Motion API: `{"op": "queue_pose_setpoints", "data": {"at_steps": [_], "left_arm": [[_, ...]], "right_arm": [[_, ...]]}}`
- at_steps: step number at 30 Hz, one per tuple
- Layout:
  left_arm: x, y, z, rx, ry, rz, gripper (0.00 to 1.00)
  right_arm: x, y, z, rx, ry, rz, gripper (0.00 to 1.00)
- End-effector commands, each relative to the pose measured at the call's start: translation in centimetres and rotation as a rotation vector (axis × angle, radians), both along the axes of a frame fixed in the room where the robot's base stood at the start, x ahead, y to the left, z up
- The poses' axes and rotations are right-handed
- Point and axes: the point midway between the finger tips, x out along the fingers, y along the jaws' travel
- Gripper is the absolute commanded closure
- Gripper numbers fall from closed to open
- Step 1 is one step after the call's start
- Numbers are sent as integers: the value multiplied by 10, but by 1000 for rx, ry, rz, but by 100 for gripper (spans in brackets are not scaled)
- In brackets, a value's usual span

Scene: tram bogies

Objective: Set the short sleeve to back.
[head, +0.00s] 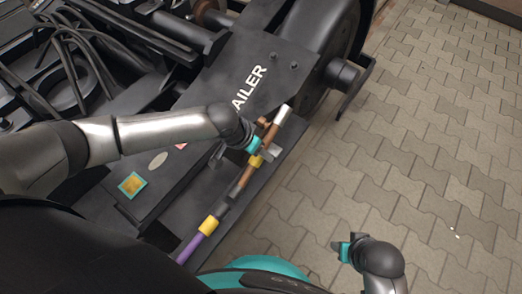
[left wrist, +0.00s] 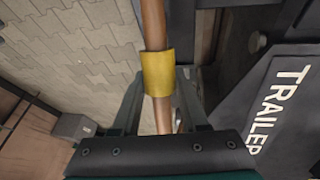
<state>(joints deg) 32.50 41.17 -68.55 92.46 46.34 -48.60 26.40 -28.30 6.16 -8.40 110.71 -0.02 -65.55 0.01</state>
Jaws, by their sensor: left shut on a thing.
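A thin bar runs diagonally along the side of the bogie in the head view. It has a silver end at the top, a brown stretch (head: 246,176), a dark stretch and a purple lower stretch (head: 190,247). One yellow sleeve (head: 256,161) is around the brown stretch; a second yellow sleeve (head: 208,226) is lower, by the purple stretch. My left gripper (head: 265,152) is at the upper sleeve. In the left wrist view its fingers are on both sides of that yellow sleeve (left wrist: 159,73), shut on it. My right gripper (head: 338,250) hangs over the paving, apart from the bar; its fingers are unclear.
The dark bogie plate lettered TRAILER (head: 226,75) lies behind the bar, with a wheel (head: 318,40) at the upper right. Black hoses (head: 75,50) fill the upper left. A teal-edged yellow square (head: 132,185) lies on the frame. The paving (head: 440,130) at right is clear.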

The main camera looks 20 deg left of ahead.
Motion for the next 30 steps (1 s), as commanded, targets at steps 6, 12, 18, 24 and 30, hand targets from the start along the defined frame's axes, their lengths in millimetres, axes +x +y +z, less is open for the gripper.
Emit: {"op": "queue_pose_setpoints", "data": {"at_steps": [6,12,18,24,30], "left_arm": [[0,0,0,0,0,0,90],[0,0,0,0,1,0,100],[0,0,0,0,1,0,100],[0,0,0,0,1,0,100],[0,0,0,0,1,0,100]], "right_arm": [[0,0,0,0,0,0,50],[0,0,0,1,0,0,50],[0,0,0,1,1,0,50],[0,0,0,0,1,0,50],[0,0,-1,0,1,0,50]]}}
